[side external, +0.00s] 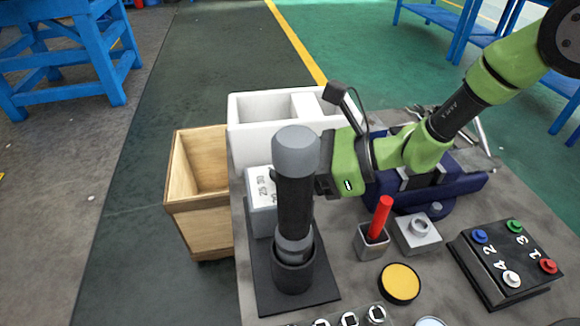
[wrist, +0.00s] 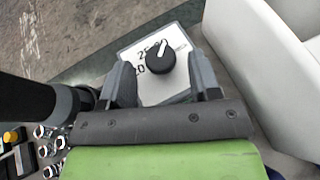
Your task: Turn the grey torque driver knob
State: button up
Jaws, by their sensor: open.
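A tall torque driver with a grey cap (side external: 296,152) and a dark grip (side external: 294,205) stands upright in a black holder (side external: 293,272) in the side view. A white box (side external: 262,187) with printed numbers sits behind it. The wrist view shows a dark round knob (wrist: 167,62) with a white pointer line on this box (wrist: 147,38). My gripper (wrist: 162,78) is open, its fingers either side of the knob in the picture; contact cannot be told. In the side view my gripper (side external: 325,178) is partly hidden behind the driver, and the box's knob is hidden.
A white divided bin (side external: 262,108) stands behind, with a wooden crate (side external: 200,215) at left. A red stick (side external: 380,217) in a cup, a yellow disc (side external: 399,283) and a black button box (side external: 510,270) lie to the right. The driver stands close beside my gripper.

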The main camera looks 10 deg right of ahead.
jog(key=shift+x, duration=0.75)
jog(key=c, duration=0.9)
jog(key=shift+o, duration=0.2)
jog(key=shift+s, duration=0.1)
jog(key=shift+s+a+m+t+h, duration=0.15)
jog(key=shift+m+t+h, duration=0.55)
jog(key=shift+m+t, duration=0.4)
jog(key=shift+m+t+h, duration=0.9)
jog(key=shift+m+t, duration=0.2)
jog(key=shift+m, duration=0.1)
